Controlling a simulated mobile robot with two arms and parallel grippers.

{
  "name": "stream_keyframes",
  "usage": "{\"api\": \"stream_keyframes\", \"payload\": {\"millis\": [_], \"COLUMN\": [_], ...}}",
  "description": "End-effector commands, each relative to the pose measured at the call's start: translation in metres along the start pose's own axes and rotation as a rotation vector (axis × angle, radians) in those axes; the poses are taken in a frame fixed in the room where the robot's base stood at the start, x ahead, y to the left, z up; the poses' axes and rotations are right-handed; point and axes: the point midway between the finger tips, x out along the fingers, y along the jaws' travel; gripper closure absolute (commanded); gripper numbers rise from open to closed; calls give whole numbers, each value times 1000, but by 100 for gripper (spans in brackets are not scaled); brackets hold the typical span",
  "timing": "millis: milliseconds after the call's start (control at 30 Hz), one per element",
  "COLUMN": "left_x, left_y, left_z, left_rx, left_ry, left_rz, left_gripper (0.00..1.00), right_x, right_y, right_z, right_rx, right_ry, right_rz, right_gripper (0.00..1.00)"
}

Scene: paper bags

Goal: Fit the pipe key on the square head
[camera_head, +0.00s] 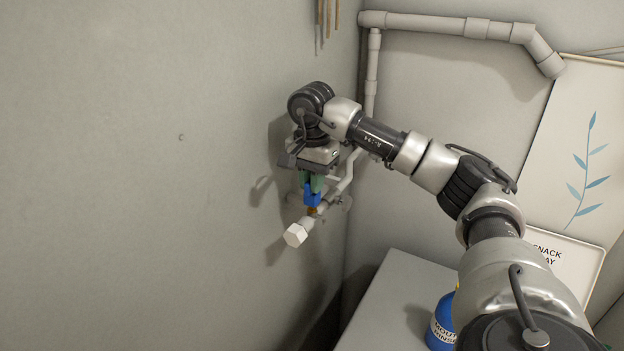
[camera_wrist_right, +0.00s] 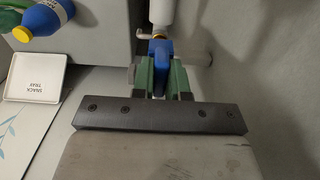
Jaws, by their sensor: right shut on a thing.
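My right gripper (camera_head: 312,184) has green fingers and points down beside the wall. It is shut on the blue pipe key (camera_head: 312,197). In the right wrist view the fingers (camera_wrist_right: 160,78) clasp the blue key (camera_wrist_right: 158,48) from both sides. A small brass-coloured square head (camera_head: 312,211) shows just below the key, above a white pipe (camera_head: 308,223) with a faceted end cap (camera_head: 295,235). The key's lower end is at the head, touching or nearly so. I cannot tell whether it is around it. My left gripper is not in view.
Grey wall pipes (camera_head: 440,24) run along the corner behind my arm. A grey cabinet top (camera_head: 392,292) below right holds a blue bottle (camera_head: 441,325). A white snack tray (camera_head: 570,262) and a plant picture (camera_head: 575,150) are at right. The left wall is clear.

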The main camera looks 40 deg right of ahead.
Motion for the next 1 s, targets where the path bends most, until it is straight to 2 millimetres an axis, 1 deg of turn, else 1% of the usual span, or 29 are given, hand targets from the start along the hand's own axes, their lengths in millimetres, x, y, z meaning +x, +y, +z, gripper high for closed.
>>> {"api": "stream_keyframes", "payload": {"millis": [733,767,800,933,967,1000], "left_x": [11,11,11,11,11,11], "left_y": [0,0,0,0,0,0], "left_z": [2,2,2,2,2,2], "left_rx": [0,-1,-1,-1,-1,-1], "left_ry": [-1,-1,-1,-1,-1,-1], "left_rz": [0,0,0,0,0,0], "left_gripper": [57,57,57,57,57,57], "right_x": [18,17,17,17,17,17], "right_y": [0,0,0,0,0,0], "right_z": [0,0,0,0,0,0], "right_rx": [0,0,0,0,0,0], "right_ry": [0,1,0,0,0,0], "right_rz": [1,1,1,1,1,0], "right_gripper": [100,84,78,58,56,56]}}
